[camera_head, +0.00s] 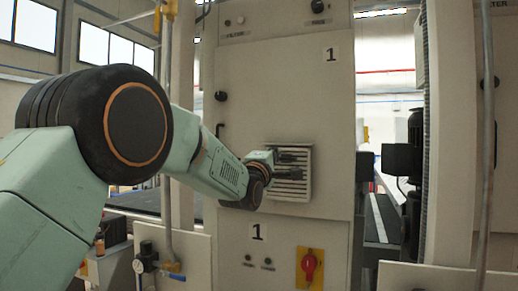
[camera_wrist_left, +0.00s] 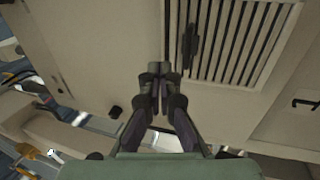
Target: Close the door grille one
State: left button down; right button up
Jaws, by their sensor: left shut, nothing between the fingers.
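The door marked 1 (camera_head: 277,80) is a large pale cabinet panel in the head view, with a slatted grille (camera_head: 292,188) low on its face. The door looks nearly flush with the cabinet, though I cannot tell if it is fully shut. My left gripper (camera_head: 290,156) is in front of the grille's upper part. In the left wrist view the grille (camera_wrist_left: 240,45) fills the upper right, and my left gripper (camera_wrist_left: 161,72) has its fingers together, with nothing between them, beside the slats. I cannot tell whether the fingertips touch the door. My right gripper is not in view.
Below the door is a lower panel with a red rotary switch (camera_head: 310,266) on a yellow plate. A grey pipe (camera_head: 168,120) stands left of the cabinet. Dark machinery (camera_head: 402,165) and a post stand to the right.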

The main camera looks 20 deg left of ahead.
pick_arm(q)
jog(key=s+r+m+b, duration=0.2)
jog(key=s+b, duration=0.1)
jog(key=s, duration=0.7)
notch_tip(320, 180, down, 27)
jog(key=s+m+g+b, duration=0.25)
jog(key=m+g, duration=0.25)
jog(key=m, duration=0.4)
jog(key=s+f+m+g+b, duration=0.25)
jog(key=s+f, duration=0.25)
jog(key=f, duration=0.8)
jog(key=s+f+m+g+b, duration=0.25)
jog(key=s+f, duration=0.25)
jog(key=f, duration=0.8)
jog(key=s+f+m+g+b, duration=0.1)
jog(key=s+f+g+b, duration=0.8)
jog(key=s+f, duration=2.3)
jog(key=s+g, duration=0.2)
jog(key=s, duration=0.1)
jog(key=shift+s+f, duration=0.4)
